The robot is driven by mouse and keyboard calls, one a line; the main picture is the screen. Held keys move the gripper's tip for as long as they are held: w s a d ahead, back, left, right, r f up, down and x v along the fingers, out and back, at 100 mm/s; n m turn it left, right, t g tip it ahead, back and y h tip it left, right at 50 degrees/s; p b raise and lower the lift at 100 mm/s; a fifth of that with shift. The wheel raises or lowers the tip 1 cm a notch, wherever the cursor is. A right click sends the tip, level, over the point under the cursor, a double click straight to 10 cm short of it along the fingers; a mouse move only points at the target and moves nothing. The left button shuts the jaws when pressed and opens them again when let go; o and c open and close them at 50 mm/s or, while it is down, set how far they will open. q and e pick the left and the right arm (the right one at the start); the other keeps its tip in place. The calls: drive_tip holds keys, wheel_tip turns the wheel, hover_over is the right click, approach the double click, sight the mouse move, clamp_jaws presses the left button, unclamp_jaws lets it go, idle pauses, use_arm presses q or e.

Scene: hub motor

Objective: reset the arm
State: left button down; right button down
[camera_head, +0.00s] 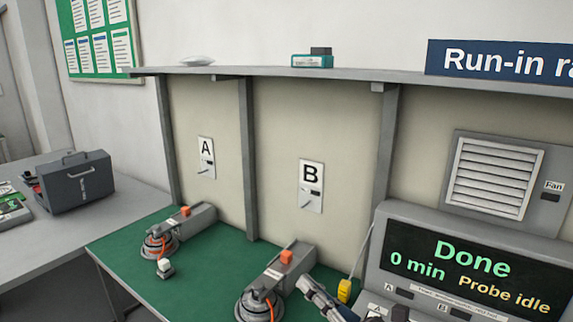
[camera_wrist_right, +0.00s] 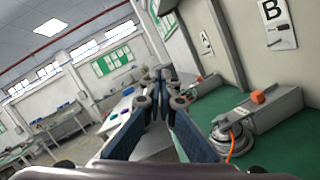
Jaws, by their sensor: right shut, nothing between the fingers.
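My right gripper (camera_head: 305,284) shows at the bottom edge of the head view, in front of the bench near motor B. In the right wrist view its two fingers (camera_wrist_right: 163,76) come together at the tips with nothing between them. The hub motor at B (camera_head: 252,305) sits on its grey mount on the green bench mat, left of the gripper and apart from it. It also shows in the right wrist view (camera_wrist_right: 226,132). The hub motor at A (camera_head: 160,243) sits farther left. My left gripper is in neither view.
A console (camera_head: 470,262) reading "Done, 0 min, Probe idle" stands at right, close to my right arm. A yellow probe (camera_head: 345,291) hangs on a cable beside it. A grey toolbox (camera_head: 75,182) sits on the left table. The green mat (camera_head: 215,272) has bare room between the motors.

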drive_tip(key=w+d+f+m+t+h, duration=0.15)
drive_tip(key=d+m+t+h, duration=0.35)
drive_tip(key=d+m+h, duration=1.15)
drive_tip(key=s+d+f+m+g, duration=0.3)
drive_tip(key=s+f+m+g, duration=0.1)
drive_tip(key=f+m, duration=0.6)
drive_tip(key=s+f+m+g, duration=0.7)
drive_tip(key=s+f, duration=0.4)
drive_tip(key=f, duration=0.1)
drive_tip(key=s+a+f+m+g+y, duration=0.1)
drive_tip(key=s+a+f+m+g, duration=0.15)
drive_tip(key=s, duration=0.45)
drive_tip(key=s+a+f+m+g+y, duration=0.1)
drive_tip(key=s+f+g+y, duration=0.1)
drive_tip(key=s+f+g, duration=0.3)
drive_tip(key=s+f+b, duration=0.1)
drive_tip(key=s+f, duration=0.1)
drive_tip(key=f, duration=1.2)
drive_tip(key=s+f+b, duration=0.1)
drive_tip(key=s+f, duration=0.1)
drive_tip(key=f, duration=1.2)
drive_tip(key=s+d+f, duration=0.3)
drive_tip(key=s+f, duration=1.2)
drive_tip(key=s, duration=0.1)
drive_tip(key=shift+s+f+n+b, duration=0.15)
drive_tip(key=shift+f+n+b, duration=0.15)
drive_tip(key=shift+f+n, duration=0.1)
